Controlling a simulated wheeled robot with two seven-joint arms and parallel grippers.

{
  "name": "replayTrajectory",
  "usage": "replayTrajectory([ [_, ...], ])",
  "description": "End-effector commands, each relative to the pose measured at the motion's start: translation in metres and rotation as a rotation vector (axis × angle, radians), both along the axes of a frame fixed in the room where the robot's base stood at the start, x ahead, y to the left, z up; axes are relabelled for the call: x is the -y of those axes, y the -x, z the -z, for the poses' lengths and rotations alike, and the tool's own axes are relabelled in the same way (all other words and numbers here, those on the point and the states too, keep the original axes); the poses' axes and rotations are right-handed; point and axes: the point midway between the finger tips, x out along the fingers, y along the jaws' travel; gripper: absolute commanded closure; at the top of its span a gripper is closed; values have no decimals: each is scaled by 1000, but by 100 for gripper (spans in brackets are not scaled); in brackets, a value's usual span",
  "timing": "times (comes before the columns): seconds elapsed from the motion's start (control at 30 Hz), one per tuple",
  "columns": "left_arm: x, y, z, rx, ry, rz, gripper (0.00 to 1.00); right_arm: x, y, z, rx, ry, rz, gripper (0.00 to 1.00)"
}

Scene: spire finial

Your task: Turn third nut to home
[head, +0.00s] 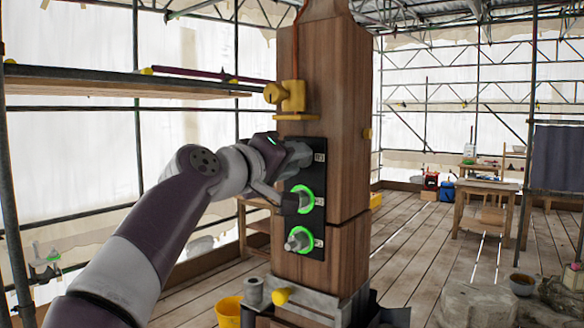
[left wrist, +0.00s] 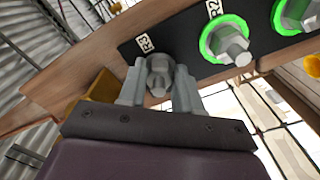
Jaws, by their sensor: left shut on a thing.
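A wooden post (head: 325,75) carries a black plate (head: 319,172) with a column of nuts. The top nut, beside the label R3, is a grey hex nut (left wrist: 159,66) in the left wrist view; no green ring shows around it. My left gripper (head: 297,156) is shut on this nut, one finger on each side, and hides it in the head view. The middle nut (head: 304,199), labelled R2 (left wrist: 235,46), and the bottom nut (head: 298,240) each have a bright green ring. My right gripper is not in view.
A yellow fitting (head: 290,96) sits on the post above the plate. A scaffold shelf (head: 130,86) is at the left. A yellow bucket (head: 229,311) stands low by the post. The plank floor at right is mostly open, with a wooden table (head: 487,187) farther back.

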Motion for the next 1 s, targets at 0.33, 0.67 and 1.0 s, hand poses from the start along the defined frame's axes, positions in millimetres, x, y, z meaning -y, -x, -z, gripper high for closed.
replayTrajectory([
  [0.33,-1,-1,4,171,-242,1,97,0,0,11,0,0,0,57],
  [0.67,-1,-2,5,272,-386,2,97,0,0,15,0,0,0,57],
  [1.0,-1,-3,5,305,-434,3,97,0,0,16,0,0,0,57],
])
